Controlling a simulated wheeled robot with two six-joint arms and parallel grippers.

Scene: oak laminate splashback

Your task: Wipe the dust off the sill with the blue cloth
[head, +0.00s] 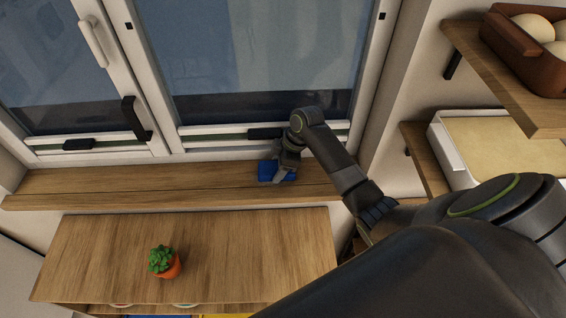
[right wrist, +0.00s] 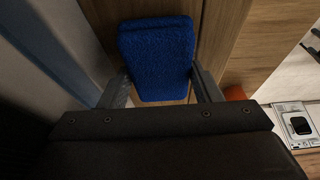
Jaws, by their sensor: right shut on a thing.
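The blue cloth (head: 272,171) is on the wooden sill (head: 120,185) below the window, toward the sill's right part. My right gripper (head: 284,171) is shut on the cloth from above. In the right wrist view the cloth (right wrist: 158,55) is a thick, folded blue pad between the two fingers (right wrist: 160,88). It covers part of the sill under it. I cannot make out any dust on the sill in these views. My left gripper is in neither view.
A wooden cabinet top (head: 100,255) stands in front of the sill with a potted plant (head: 163,262) on it. Window handles (head: 135,118) jut out above the sill. Shelves at right hold a brown crate (head: 515,40) and a white tray (head: 455,150). The sill's left part is clear.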

